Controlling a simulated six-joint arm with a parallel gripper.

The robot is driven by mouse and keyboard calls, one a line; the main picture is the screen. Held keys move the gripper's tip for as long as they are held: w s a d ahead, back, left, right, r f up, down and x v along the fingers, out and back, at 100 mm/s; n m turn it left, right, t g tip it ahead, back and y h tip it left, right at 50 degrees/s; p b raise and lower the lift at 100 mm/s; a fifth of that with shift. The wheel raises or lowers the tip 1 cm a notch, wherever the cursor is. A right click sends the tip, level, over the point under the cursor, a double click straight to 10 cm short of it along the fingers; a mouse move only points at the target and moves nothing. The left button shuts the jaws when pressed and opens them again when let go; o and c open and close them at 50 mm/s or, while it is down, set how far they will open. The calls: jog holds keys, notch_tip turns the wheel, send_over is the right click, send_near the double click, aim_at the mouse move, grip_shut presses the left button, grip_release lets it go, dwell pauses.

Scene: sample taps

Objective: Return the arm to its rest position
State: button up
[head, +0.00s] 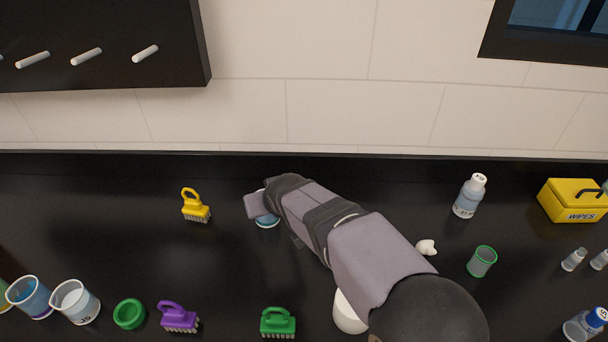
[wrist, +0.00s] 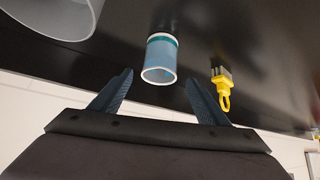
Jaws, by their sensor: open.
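My arm reaches from the lower right to the middle of the counter in the head view. My gripper (wrist: 159,77) shows in the wrist view with its two dark fingers spread apart and nothing gripped between them. In the head view this cup (head: 267,222) is partly hidden by my arm's end. The fingers are hidden or unclear there, so I cannot tell the exact distance to the cup.
A yellow brush (head: 196,207) stands left of my arm's end. A green brush (head: 278,322), purple brush (head: 179,317), green ring (head: 129,313) and beakers (head: 75,302) line the front left. A bottle (head: 469,196), green-rimmed cup (head: 482,261) and yellow wipes box (head: 573,201) stand right. A dark pegboard (head: 100,30) hangs upper left.

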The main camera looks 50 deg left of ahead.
jog(key=w+d+m+h+p, duration=0.1)
jog(key=w+d+h+p, duration=0.15)
jog(key=d, duration=0.75)
jog(key=w+d+h+p, duration=0.2)
jog(key=w+d, duration=0.1)
jog(key=d, duration=0.7)
jog(key=s+d+r+m+g+h+p, duration=0.1)
jog(key=s+d+g+h+p, duration=0.1)
jog(key=d, duration=0.7)
jog(key=s+d+r+m+g+h+p, duration=0.1)
jog(key=d+g+h, duration=0.1)
jog(key=d, duration=0.8)
jog(key=s+d+f+m+b, duration=0.1)
jog(key=d+f+m+b, duration=0.35)
jog(key=d, duration=0.75)
jog(key=s+d+f+m+b, duration=0.1)
jog(key=d+f+m+b, duration=0.4)
jog(key=d, duration=0.6)
notch_tip(320, 180, up, 15)
jog(key=p, duration=1.6)
jog(key=shift+s+d+r+m+t+y, duration=0.15)
jog(key=shift+s+d+m+t+y, duration=0.1)
jog(key=shift+d+m+t+y, duration=0.15)
